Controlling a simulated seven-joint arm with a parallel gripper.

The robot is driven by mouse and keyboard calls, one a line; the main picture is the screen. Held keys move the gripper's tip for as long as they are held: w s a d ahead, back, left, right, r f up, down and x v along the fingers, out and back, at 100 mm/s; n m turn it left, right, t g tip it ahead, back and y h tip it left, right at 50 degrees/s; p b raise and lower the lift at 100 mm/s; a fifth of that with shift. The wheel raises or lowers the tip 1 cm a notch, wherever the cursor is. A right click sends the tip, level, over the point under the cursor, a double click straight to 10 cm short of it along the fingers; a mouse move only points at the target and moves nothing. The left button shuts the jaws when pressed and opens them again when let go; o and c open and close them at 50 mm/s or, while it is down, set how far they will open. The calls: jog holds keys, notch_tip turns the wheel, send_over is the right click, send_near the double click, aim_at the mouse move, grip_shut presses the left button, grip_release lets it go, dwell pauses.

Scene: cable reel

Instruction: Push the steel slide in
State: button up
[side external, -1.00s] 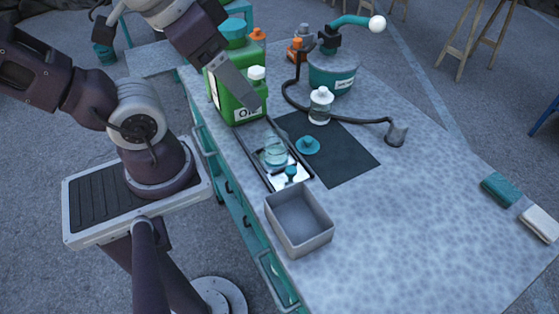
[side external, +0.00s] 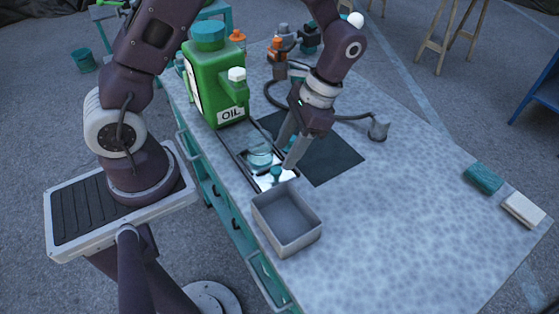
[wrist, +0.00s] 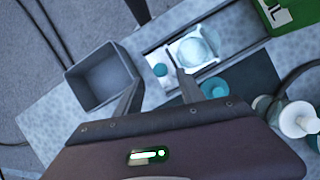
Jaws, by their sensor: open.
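The steel slide (side external: 262,183) is a bright, shiny plate at the near end of a dark-edged track on the bench. A small teal knob (side external: 276,174) stands on it; the knob also shows in the wrist view (wrist: 160,70). A clear round glass dish (side external: 259,157) sits over the track behind the knob and shows in the wrist view (wrist: 194,46). My gripper (side external: 288,152) is open and points down beside the track. In the wrist view, my fingertips (wrist: 158,74) appear on either side of the knob; contact is not clear.
A grey open bin (side external: 303,236) stands close to the track's near end. A green oil can (side external: 215,85) stands at its far end. A dark mat (side external: 338,160) lies right of the track. The right bench is mostly clear.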

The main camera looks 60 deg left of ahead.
aim_at(276, 169)
jog(key=x, duration=0.4)
jog(key=shift+s+f, duration=0.1)
jog(key=shift+f, duration=0.2)
grip_shut()
jog(key=shift+r, duration=0.1)
dwell(1.0)
